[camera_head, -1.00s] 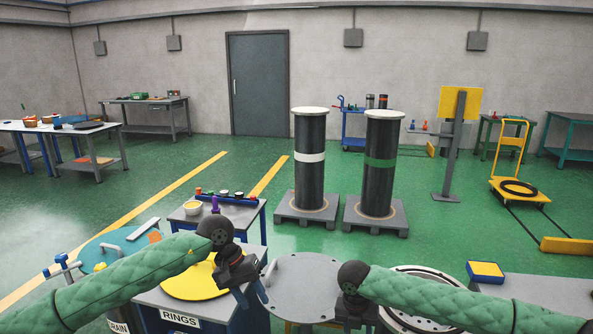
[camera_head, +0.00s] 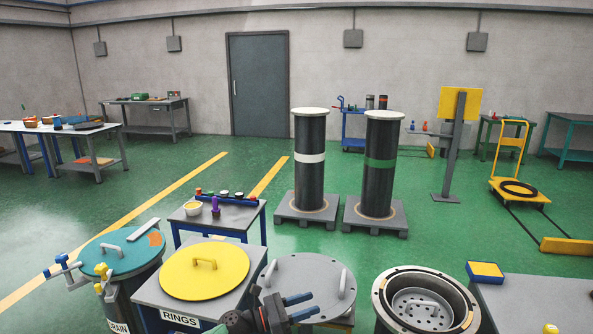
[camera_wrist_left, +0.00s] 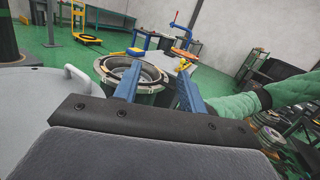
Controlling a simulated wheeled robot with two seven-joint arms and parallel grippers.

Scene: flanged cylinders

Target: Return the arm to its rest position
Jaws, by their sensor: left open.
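My left gripper (camera_head: 312,304) is low in the head view, in front of the grey round lid with a handle (camera_head: 308,276). Its two blue fingers are apart with nothing between them. In the left wrist view the left gripper (camera_wrist_left: 158,80) is also open and empty, with an open round vessel (camera_wrist_left: 133,73) beyond the fingers. A green padded arm (camera_wrist_left: 245,106), likely my right one, comes in from the right there. Its gripper cannot be made out, and the right gripper is not seen in the head view.
A yellow lid (camera_head: 204,270), a teal-lidded drum (camera_head: 122,251) and an open flanged vessel (camera_head: 425,302) stand close by. Two tall black cylinders (camera_head: 310,180) (camera_head: 379,185) stand on pallets behind. Green floor (camera_head: 450,240) is free beyond.

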